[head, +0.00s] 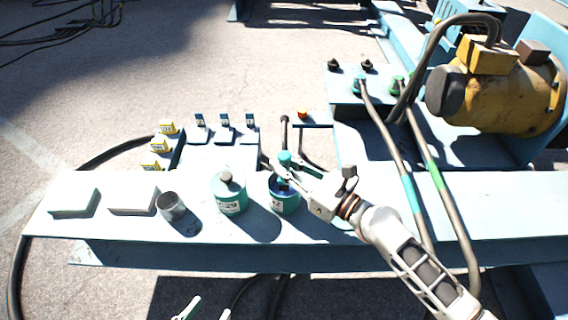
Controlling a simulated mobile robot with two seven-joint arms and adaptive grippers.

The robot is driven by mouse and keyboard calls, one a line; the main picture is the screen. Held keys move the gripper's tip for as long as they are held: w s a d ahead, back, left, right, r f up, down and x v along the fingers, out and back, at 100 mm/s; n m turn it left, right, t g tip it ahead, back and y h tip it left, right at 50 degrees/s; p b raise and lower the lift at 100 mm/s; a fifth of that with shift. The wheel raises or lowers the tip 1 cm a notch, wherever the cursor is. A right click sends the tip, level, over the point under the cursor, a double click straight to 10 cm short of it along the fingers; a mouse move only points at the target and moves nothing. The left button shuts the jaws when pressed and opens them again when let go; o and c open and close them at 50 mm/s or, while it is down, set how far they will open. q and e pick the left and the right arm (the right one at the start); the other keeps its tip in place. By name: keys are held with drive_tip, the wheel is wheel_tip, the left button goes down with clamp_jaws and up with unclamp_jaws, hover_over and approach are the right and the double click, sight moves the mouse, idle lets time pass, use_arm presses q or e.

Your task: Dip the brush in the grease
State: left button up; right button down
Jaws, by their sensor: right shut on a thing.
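The brush (285,158) shows as a teal-topped handle, upright over the teal can (284,204) labelled 12. My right gripper (286,173) is shut on the brush just above that can's rim. The bristle end is hidden by the gripper and can, so I cannot tell whether it touches the grease. The can is open, with a dark blue inside partly visible. Another teal can (230,205), labelled 29, has a knobbed lid on and stands left of it. My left gripper (207,311) is at the bottom edge, its two pale fingertips apart and empty, below the beam.
The blue beam (330,235) also carries a grey metal cup (171,207) and two pale blocks (132,199) at left. Several yellow-tagged pieces (160,145) stand behind. Hoses (390,150) run down on the right from the connector plate, near my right arm.

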sight(284, 154)
use_arm(q)
drive_tip(key=shift+s+f+b, duration=0.4)
drive_tip(key=shift+s+f, duration=0.05)
drive_tip(key=shift+f, duration=0.35)
use_arm(e)
drive_tip(key=shift+f, duration=0.65)
idle(0.7)
use_arm(q)
drive_tip(key=shift+r, duration=0.1)
use_arm(e)
drive_tip(key=shift+r, duration=0.1)
